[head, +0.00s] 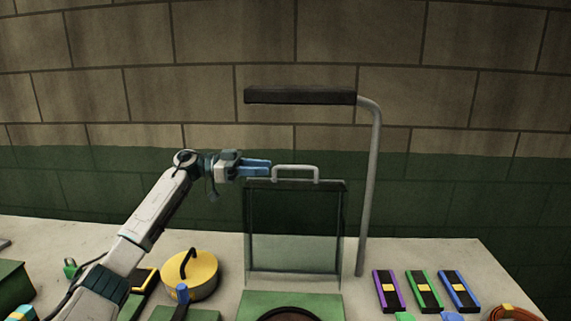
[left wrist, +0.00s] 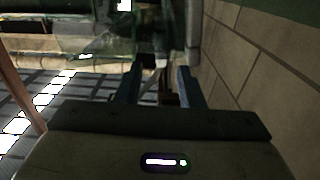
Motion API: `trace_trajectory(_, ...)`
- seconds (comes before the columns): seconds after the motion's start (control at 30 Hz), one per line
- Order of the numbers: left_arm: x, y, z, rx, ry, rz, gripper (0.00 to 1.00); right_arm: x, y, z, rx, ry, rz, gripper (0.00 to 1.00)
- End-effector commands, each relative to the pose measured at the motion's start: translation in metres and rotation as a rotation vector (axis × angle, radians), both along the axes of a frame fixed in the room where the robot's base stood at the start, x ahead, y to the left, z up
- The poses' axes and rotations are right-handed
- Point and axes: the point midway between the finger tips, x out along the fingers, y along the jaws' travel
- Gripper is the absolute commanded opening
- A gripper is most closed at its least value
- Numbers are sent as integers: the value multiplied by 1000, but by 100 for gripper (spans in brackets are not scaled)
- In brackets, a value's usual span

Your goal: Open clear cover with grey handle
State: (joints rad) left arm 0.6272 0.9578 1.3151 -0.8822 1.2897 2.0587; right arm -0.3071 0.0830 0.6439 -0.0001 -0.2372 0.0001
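The clear cover (head: 294,230) stands upright behind the green base (head: 318,298), with its clear panel facing me in the head view. Its grey handle (head: 296,168) is on the top edge. My left gripper (head: 270,167) is level with the handle, with its blue fingertips close to the handle's left end. In the left wrist view the two blue fingers (left wrist: 160,88) are spread apart, with a gap between them. I cannot tell whether either finger touches the handle. My right gripper is not in view.
A lamp with a dark bar head (head: 300,96) and a grey post (head: 371,190) stands right of the cover. A yellow round lid (head: 190,277) lies to the left. Purple, green and blue blocks (head: 424,290) lie at right. A brick wall (head: 470,110) is behind.

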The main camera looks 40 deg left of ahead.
Motion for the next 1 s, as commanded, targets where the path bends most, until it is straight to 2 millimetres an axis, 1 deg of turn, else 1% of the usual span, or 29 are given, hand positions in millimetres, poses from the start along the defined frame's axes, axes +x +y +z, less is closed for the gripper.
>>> trace_trajectory(0.03, 6, -10, 5, -4, -3, -3, 34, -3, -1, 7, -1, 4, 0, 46)
trace_trajectory(0.1, 13, -22, 5, -4, -3, -3, 34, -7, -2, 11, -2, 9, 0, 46)
trace_trajectory(0.2, 22, -37, 4, -3, -2, -3, 34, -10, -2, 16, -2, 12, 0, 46)
trace_trajectory(0.33, 31, -51, 3, -3, -2, -2, 34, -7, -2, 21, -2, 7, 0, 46)
trace_trajectory(0.5, 36, -59, 1, -2, -1, 0, 34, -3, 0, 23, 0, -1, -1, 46)
trace_trajectory(0.77, 36, -60, 1, -1, -1, 0, 34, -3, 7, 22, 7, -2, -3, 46)
trace_trajectory(0.87, 36, -60, 1, -1, -1, 0, 17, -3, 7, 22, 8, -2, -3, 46)
trace_trajectory(0.93, 36, -60, 0, -1, -1, 1, 3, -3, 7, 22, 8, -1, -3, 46)
trace_trajectory(0.97, 36, -60, 1, -1, -1, 1, 0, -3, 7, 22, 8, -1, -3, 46)
trace_trajectory(1.0, 36, -60, 1, -1, -1, 1, 0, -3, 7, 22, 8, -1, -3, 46)
